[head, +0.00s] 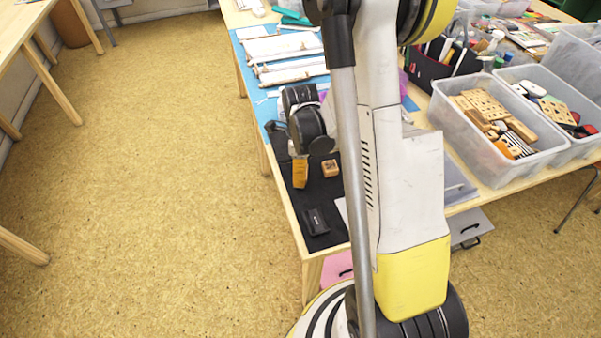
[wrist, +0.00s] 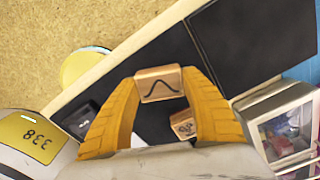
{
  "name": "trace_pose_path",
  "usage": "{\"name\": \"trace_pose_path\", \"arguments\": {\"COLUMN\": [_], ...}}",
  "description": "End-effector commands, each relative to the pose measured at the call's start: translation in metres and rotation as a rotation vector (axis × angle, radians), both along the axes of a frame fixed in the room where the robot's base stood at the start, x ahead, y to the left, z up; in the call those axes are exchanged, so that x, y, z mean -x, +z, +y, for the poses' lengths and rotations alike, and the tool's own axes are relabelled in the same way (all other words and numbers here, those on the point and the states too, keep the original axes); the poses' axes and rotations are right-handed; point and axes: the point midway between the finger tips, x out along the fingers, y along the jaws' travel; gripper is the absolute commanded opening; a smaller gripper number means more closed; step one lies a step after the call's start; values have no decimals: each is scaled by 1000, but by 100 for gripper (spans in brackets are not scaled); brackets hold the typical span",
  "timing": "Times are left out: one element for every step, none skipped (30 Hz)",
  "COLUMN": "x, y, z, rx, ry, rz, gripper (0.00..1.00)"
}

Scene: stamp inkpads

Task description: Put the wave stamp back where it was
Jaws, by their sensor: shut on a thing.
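The wave stamp (wrist: 158,82), a small wooden block with a black curved line on its face, sits between the yellow fingertips of my gripper (wrist: 159,90) in the wrist view. My gripper is shut on it. In the head view my gripper (head: 300,172) is over the black mat (head: 292,196), and the held stamp cannot be made out there. A second wooden stamp (head: 331,168) stands on the mat to the right of the fingers. It also shows in the wrist view (wrist: 183,122), partly behind a finger.
A black inkpad (head: 315,221) lies at the near end of the mat. The mat between inkpad and second stamp is bare. White rolls (head: 285,47) lie at the back. Clear bins (head: 492,150) with wooden pieces stand at right. The table's left edge is close.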

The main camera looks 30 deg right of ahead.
Motion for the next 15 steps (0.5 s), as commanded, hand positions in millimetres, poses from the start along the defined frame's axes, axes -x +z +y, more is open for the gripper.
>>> {"name": "trace_pose_path", "arguments": {"x": [0,0,0,0,0,0,0,0,0,0,0,0,0,0,0], "y": [1,0,-1,-2,-3,-4,-3,-3,-3,-3,-3,-3,-3,-2,-2], "z": [0,0,0,0,0,0,0,0,0,0,0,0,0,0,0], "rx": [0,0,0,0,0,0,0,0,0,0,0,0,0,0,0], "ry": [0,0,0,0,0,0,0,0,0,0,0,0,0,0,0], "rz": [0,0,0,0,0,0,0,0,0,0,0,0,0,0,0], "gripper": [31,31,31,31,31,55,64,73,73,73,73,73,73,73,73]}}
